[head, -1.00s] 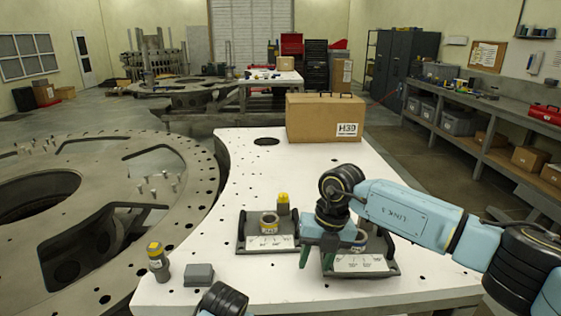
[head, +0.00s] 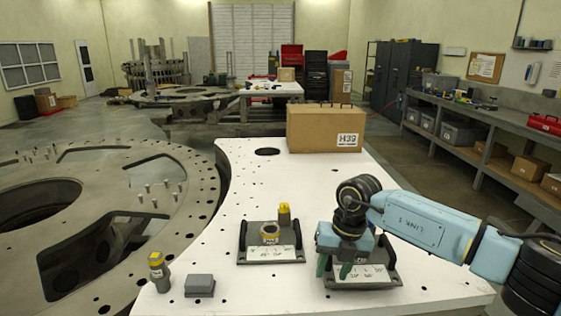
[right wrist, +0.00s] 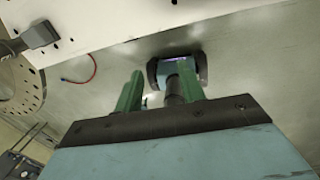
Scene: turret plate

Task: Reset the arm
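My right gripper (head: 334,268) has green fingers and hangs over the right dark tray (head: 388,272) on the white table. The right wrist view shows its fingers (right wrist: 158,86) apart, with a clear gap and nothing held between them. The blue-and-black right arm (head: 425,220) reaches in from the right, its wrist hiding the back of that tray. My left gripper is in neither view.
The left dark tray (head: 243,252) holds a yellow-banded ring part (head: 270,233). A yellow-topped piece (head: 284,214), another at front left (head: 158,272) and a grey block (head: 199,286) stand nearby. A cardboard box (head: 315,132) is at the back; the white table (head: 255,190) is clear between.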

